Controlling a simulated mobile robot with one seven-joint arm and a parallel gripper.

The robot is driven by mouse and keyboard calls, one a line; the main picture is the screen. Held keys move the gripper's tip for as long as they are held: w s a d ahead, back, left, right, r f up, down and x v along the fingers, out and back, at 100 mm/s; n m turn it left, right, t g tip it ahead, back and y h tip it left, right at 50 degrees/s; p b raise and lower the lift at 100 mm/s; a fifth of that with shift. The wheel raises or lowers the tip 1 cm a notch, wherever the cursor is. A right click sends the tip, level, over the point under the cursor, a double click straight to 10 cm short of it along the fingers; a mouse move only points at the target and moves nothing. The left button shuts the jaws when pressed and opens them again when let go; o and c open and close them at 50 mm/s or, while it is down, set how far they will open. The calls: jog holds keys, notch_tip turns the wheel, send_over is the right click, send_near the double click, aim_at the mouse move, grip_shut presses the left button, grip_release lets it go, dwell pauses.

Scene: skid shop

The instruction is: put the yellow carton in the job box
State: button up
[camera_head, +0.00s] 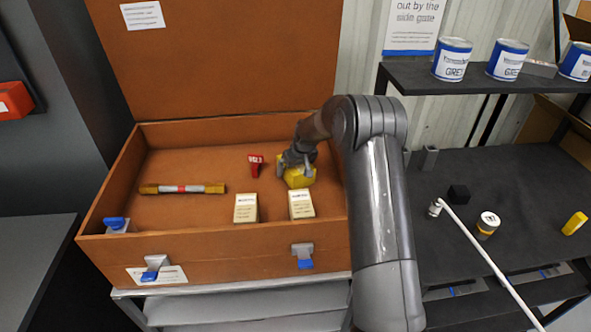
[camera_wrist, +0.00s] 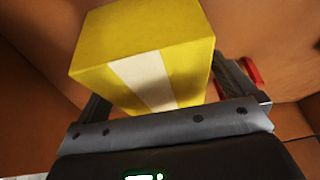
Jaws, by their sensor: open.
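The job box (camera_head: 205,247) is a large brown chest with its lid up. The yellow carton (camera_head: 297,177) is inside it, in the right part. In the wrist view the yellow carton (camera_wrist: 150,50) has a pale stripe and sits between the fingers. My gripper (camera_head: 296,163) reaches into the box and is open around the carton. In the wrist view my gripper (camera_wrist: 160,95) shows a finger on each side of it. Whether the carton's underside rests on the box floor is hidden.
The box also holds two cream cartons (camera_head: 246,208) (camera_head: 301,204), a red tag (camera_head: 255,165) and a yellow-ended rod (camera_head: 182,188). To the right stands a dark shelf (camera_head: 465,165) with paint tins (camera_head: 452,60), a small roll (camera_head: 487,225) and a white stick (camera_head: 490,262). The box's left floor is mostly clear.

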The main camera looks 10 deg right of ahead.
jog(key=v, duration=1)
jog(key=shift+w+d, duration=0.1)
jog(key=s+d+r+m+t+h, duration=0.1)
jog(key=s+r+m, duration=0.1)
jog(key=s+r, duration=1.75)
jog(key=s+d+m, duration=0.2)
jog(key=s, duration=2.4)
jog(key=shift+s+d+f+m+t+h, duration=0.3)
jog(key=shift+s+f+h, duration=0.1)
jog(key=shift+f, duration=0.1)
